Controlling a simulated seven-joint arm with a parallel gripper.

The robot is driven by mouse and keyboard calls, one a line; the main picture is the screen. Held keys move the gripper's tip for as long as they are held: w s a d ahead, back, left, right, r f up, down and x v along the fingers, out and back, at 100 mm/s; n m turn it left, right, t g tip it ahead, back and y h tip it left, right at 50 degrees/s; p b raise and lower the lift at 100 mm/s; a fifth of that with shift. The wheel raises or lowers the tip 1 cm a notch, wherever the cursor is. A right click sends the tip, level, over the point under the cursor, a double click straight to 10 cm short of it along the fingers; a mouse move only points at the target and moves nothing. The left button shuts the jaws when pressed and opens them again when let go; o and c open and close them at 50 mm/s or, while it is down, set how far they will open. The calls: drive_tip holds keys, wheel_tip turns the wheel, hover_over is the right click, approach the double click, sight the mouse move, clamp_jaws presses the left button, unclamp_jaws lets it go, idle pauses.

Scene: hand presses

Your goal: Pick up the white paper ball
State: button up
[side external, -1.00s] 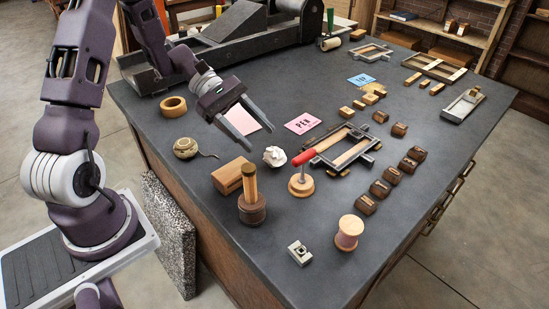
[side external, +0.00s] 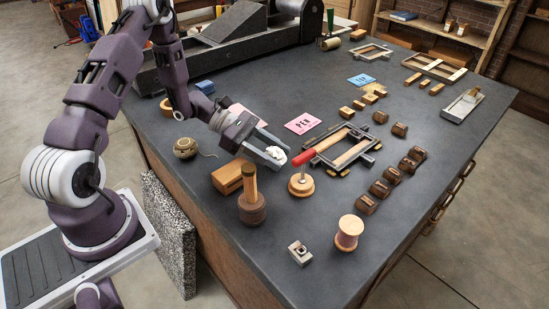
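The white paper ball (side external: 275,153) is on the dark tabletop, between the wooden block and the red-handled tool. My gripper (side external: 284,160) is low over the table with its two grey fingers apart, one on each side of the ball. The fingers hide part of the ball. I cannot tell whether they touch it; I see no clear sign of a squeeze.
A wooden block (side external: 228,178) and a wooden-handled tool (side external: 251,200) stand in front of my gripper.

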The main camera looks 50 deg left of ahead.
drive_tip(key=c, duration=0.6)
drive_tip(key=shift+c, duration=0.3)
